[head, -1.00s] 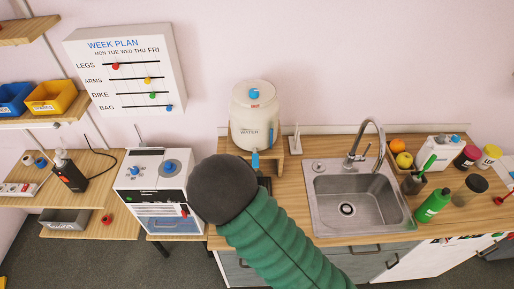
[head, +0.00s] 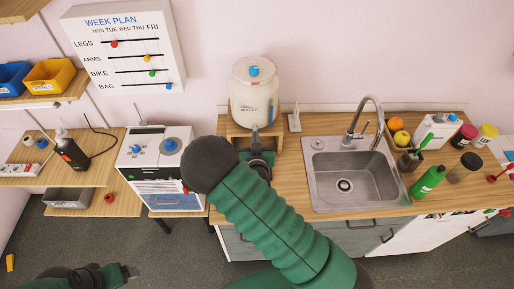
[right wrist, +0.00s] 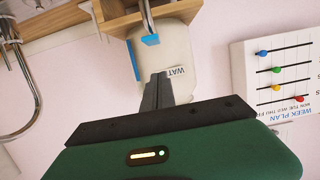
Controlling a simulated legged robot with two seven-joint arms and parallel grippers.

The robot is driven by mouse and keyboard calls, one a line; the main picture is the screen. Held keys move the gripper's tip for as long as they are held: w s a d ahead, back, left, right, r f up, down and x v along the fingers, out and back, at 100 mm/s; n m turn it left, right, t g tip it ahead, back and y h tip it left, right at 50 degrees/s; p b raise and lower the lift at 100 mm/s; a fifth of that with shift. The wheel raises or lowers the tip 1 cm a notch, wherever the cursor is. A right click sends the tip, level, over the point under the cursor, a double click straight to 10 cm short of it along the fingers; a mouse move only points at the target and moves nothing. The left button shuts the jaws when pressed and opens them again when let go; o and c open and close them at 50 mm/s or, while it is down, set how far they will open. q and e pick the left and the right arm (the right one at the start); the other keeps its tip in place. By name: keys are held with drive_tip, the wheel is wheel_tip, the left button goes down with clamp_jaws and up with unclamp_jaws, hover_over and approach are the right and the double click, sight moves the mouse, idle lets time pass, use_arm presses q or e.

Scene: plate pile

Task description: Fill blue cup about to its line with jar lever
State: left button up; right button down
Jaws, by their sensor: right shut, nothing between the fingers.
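The cream jar (head: 256,92), with a blue knob on top and a WATER label, stands on a wooden stand. In the right wrist view the jar (right wrist: 183,62) appears upside down, with a metal spout and a blue lever (right wrist: 150,40). My right gripper (head: 256,138) is shut and empty, in front of the jar below its label. In the wrist view its fingertips (right wrist: 159,76) point toward the jar, apart from the lever in the picture. I cannot make out the blue cup. My left gripper (head: 112,272) is low at the bottom left; its jaws are unclear.
A steel sink (head: 345,180) with a tall faucet is right of the jar. A green bottle (head: 428,181) and several jars stand farther right. A white machine (head: 155,165) with blue knobs is on the left. My right forearm covers the counter before the jar.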

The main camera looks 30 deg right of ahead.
drive_tip(key=f+b, duration=0.1)
drive_tip(key=f, duration=0.2)
drive_tip(key=w+d+f+b, duration=0.1)
drive_tip(key=shift+w+f+b, duration=0.1)
drive_tip(key=shift+f+b, duration=0.15)
drive_tip(key=shift+b, duration=0.1)
drive_tip(key=t+b, duration=0.1)
drive_tip(key=b, duration=0.2)
drive_tip(key=f+t+h+b, duration=0.1)
drive_tip(key=b, duration=0.3)
drive_tip(key=f+t+b, duration=0.1)
drive_tip(key=b, duration=0.3)
drive_tip(key=shift+s+a+f+h, duration=0.15)
drive_tip(key=shift+s+a+h, duration=0.15)
drive_tip(key=shift+s+h, duration=0.1)
idle(0.7)
